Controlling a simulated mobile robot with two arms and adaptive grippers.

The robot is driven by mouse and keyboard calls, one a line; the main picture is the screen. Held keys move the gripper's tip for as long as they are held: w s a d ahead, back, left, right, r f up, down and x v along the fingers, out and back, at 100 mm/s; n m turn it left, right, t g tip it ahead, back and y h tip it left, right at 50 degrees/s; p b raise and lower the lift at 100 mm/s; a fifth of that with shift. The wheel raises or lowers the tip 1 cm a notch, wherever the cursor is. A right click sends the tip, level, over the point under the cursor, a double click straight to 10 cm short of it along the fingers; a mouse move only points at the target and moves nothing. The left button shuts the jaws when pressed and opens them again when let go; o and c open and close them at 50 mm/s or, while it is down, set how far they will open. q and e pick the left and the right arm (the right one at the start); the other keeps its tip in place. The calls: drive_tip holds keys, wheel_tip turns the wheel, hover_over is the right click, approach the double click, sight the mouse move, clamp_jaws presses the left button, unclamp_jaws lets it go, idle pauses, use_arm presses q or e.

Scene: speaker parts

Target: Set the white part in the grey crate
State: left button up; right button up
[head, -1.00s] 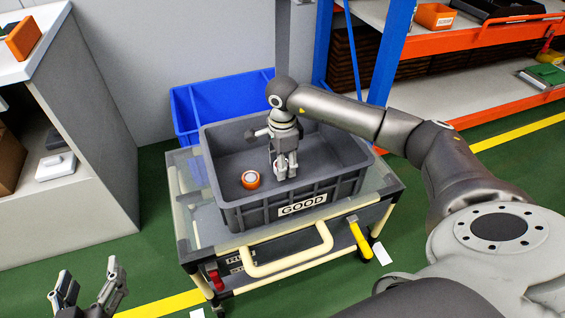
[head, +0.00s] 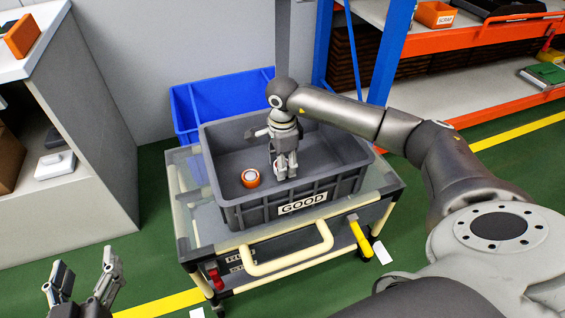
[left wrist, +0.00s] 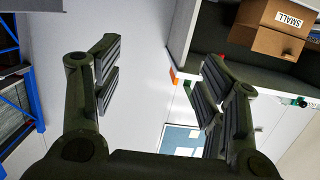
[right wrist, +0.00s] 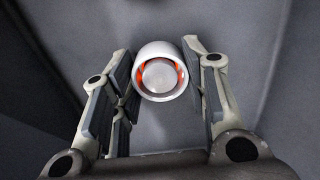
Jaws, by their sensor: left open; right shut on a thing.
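The grey crate (head: 235,212), labelled GOOD, stands on a cart. My right gripper (head: 285,174) points down inside the crate and is shut on the white part (right wrist: 145,88), a short white cylinder with an orange ring inside. The right wrist view shows the part between the fingertips (right wrist: 165,90). In the head view the fingers mostly hide it, and I cannot tell whether it touches the crate floor. An orange part with a white top (head: 250,178) lies in the crate, left of the gripper. My left gripper (head: 83,281) is open and empty at the lower left.
A blue bin (head: 185,115) stands behind the crate. The cart has a cream handle (head: 290,262) in front. A grey shelf unit (head: 95,150) at the left holds a white object (head: 55,165). Orange and blue racking (head: 480,38) is at the back right. The crate's left floor has free room.

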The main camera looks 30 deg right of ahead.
use_arm(q)
drive_tip(key=shift+w+d+r+t, duration=0.15)
drive_tip(key=shift+r+t, duration=0.25)
drive_tip(key=shift+r, duration=0.25)
use_arm(e)
drive_tip(key=shift+f, duration=0.25)
use_arm(q)
drive_tip(key=shift+w+r, duration=0.1)
drive_tip(key=shift+r, duration=0.15)
drive_tip(key=shift+d+r, duration=0.1)
use_arm(e)
drive_tip(key=shift+f, duration=0.1)
use_arm(q)
drive_tip(key=shift+r+t+b, duration=0.25)
drive_tip(key=shift+t+b, duration=0.05)
drive_tip(key=shift+t, duration=0.1)
drive_tip(key=shift+r, duration=0.1)
use_arm(e)
drive_tip(key=shift+f, duration=0.1)
